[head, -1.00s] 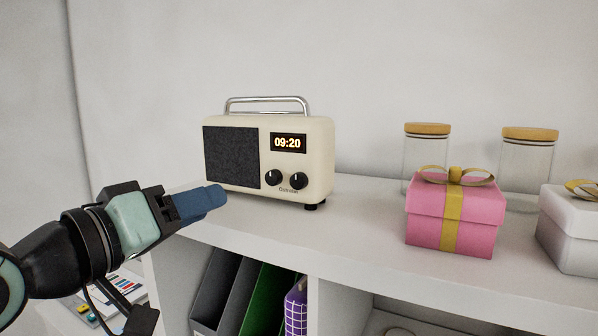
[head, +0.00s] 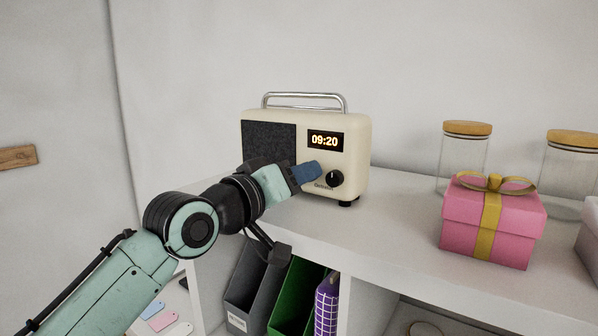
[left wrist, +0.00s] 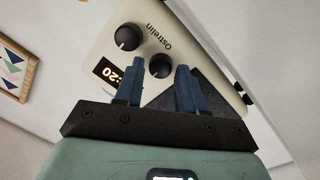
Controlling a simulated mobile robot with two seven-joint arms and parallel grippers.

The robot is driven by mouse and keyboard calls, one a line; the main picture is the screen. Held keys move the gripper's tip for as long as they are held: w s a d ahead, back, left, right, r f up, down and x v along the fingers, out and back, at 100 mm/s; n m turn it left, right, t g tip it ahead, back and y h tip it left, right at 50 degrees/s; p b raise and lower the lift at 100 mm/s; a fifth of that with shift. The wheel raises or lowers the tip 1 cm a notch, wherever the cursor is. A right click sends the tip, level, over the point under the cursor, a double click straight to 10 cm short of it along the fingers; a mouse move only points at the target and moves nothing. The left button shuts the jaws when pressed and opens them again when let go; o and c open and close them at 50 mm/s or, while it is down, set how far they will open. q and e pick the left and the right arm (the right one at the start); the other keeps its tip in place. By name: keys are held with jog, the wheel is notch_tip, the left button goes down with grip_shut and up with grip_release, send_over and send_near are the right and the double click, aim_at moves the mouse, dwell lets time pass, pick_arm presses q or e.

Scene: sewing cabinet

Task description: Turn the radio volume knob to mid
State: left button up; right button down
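The cream radio (head: 358,140) stands on the white shelf top, with a dark speaker panel, a display reading 09:20 and a metal handle. Its right black knob (head: 335,178) shows in the head view and also in the left wrist view (left wrist: 127,36). The left knob, nearer the speaker, is hidden behind my gripper in the head view but shows in the left wrist view (left wrist: 160,66). My left gripper (left wrist: 157,78) is open, its blue fingers apart, with the left knob just beyond the gap. I cannot tell whether they touch. My right gripper is out of view.
A pink gift box (head: 470,228) with a gold ribbon stands on the shelf top (head: 405,215) right of the radio. Glass jars with wooden lids (head: 467,128) stand behind it. File holders (head: 245,285) fill a compartment below. Bare shelf lies between radio and box.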

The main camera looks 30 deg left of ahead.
pick_arm(q)
jog(key=shift+w, duration=0.2)
jog(key=shift+s, duration=0.15)
jog(key=shift+c, duration=0.6)
grip_shut()
jog(key=shift+m, duration=0.3)
